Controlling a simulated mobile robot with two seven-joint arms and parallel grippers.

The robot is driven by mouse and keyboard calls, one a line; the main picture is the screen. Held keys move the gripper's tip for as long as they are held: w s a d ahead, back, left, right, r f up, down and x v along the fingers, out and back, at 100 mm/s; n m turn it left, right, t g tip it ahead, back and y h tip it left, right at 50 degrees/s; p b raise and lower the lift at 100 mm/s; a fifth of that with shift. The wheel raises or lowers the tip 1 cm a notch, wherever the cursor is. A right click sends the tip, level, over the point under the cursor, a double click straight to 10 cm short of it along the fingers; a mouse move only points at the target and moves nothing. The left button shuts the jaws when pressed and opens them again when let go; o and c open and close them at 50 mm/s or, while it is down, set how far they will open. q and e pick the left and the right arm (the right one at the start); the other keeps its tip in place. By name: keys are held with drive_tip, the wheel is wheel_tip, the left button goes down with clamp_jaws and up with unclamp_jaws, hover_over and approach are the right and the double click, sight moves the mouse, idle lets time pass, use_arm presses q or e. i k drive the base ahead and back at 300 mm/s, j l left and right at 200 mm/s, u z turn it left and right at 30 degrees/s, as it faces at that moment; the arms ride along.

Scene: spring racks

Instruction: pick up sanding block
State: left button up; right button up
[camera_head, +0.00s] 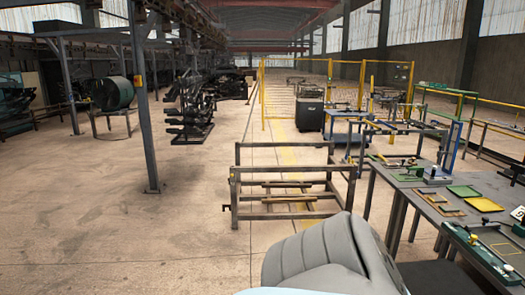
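I cannot pick out a sanding block among the small items on the dark work table (503,189) at the right. Neither of my grippers shows in the head view. The items on the table are too small at this distance to name surely.
On the table lie a yellow tray (485,204), a green tray (464,191) and a long green fixture (485,255). A low metal rack (284,216) stands left of the table. A steel post (142,95) stands at the left. Open concrete floor (100,235) lies between post and rack.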

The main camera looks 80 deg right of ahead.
sight(412, 162)
drive_tip(key=z, duration=3.65)
drive_tip(key=i+j+u, duration=0.1)
drive_tip(key=i+u, duration=0.4)
drive_tip(key=i, duration=1.95)
drive_tip(key=i+j+z, duration=0.1)
drive_tip(key=i, duration=0.95)
drive_tip(key=i+j, duration=0.15)
drive_tip(key=i, duration=0.9)
drive_tip(key=i+l+z, duration=0.05)
